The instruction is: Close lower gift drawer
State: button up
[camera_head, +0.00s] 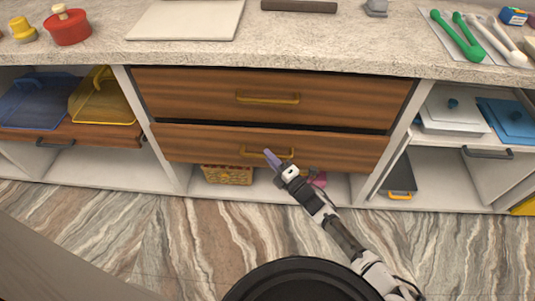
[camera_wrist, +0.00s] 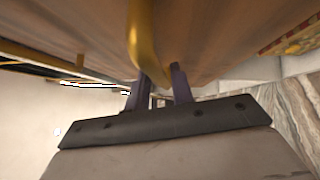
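The lower wooden drawer (camera_head: 210,145) is slightly pulled out, with a dark gap along its top edge below the upper drawer (camera_head: 200,92). Its brass handle (camera_head: 246,152) is at the middle of its front. My gripper (camera_head: 269,157) is at the drawer front, at the right part of this handle. The brass handle (camera_wrist: 141,35) runs close by the left finger. I cannot tell whether they touch. The drawer's inside is hidden.
A yellow basket (camera_head: 227,174) and a pink object (camera_head: 319,180) sit on the shelf below the drawer. Open shelves with trays (camera_head: 36,104) and lidded boxes (camera_head: 452,105) flank the drawers. The stone counter (camera_head: 330,42) lies above. The marbled floor in front is clear.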

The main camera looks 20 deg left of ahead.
aim_at(271, 147)
jog(key=shift+x, duration=0.8)
grip_shut()
jog(key=w+b, duration=0.1)
jog(key=w+a+b, duration=0.1)
jog(key=w+b, duration=0.1)
jog(key=shift+w+f, duration=0.2)
jog(key=shift+w, duration=0.1)
jog(key=shift+w+r, duration=0.2)
jog(key=shift+r, duration=0.05)
